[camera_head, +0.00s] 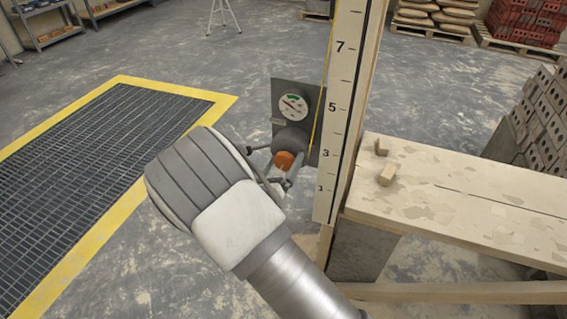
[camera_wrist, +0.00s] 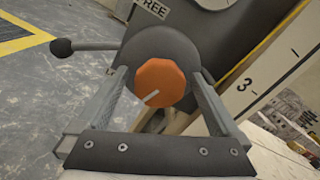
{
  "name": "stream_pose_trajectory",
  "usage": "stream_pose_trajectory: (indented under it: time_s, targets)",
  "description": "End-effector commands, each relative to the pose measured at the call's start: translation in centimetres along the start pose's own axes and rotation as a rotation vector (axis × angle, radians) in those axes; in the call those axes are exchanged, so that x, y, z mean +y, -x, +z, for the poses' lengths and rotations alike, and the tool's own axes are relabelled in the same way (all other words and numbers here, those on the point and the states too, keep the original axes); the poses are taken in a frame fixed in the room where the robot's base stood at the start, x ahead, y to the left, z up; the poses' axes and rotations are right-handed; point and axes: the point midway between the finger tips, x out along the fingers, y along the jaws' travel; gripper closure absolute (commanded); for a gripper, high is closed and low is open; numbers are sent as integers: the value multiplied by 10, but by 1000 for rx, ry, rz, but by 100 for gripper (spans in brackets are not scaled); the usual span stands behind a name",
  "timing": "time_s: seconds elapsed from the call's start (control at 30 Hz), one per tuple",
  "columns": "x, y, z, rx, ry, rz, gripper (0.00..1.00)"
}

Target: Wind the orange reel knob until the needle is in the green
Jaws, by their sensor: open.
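The orange reel knob (camera_head: 284,160) is on a dark panel (camera_head: 309,96) fixed beside a numbered post. In the wrist view the orange knob (camera_wrist: 161,83) is faceted, with a pale mark pointing to its lower left. My gripper (camera_wrist: 160,88) is open, with one finger on each side of the knob; I cannot tell if they touch it. The round gauge (camera_head: 293,107) is above the knob, with a green part near its top. Its dark needle appears to point to the upper left, outside the green. In the wrist view only the gauge's lower edge shows.
A lever with a black ball end (camera_wrist: 62,47) sticks out left of the reel. The numbered post (camera_head: 341,110) stands close on the right. A plank bench (camera_head: 460,190) holds small wooden blocks. A yellow-edged floor grate (camera_head: 95,150) lies at left.

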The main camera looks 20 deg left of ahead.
Motion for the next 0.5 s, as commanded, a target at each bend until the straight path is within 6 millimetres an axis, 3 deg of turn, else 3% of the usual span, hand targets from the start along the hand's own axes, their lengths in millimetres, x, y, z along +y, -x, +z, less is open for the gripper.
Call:
stream_pose_trajectory:
  time_s: [0.27, 0.5]
  targets:
    - [0, -2, 0, 0, 0, 0, 0]
    - [0, -2, 0, 0, 0, 0, 41]
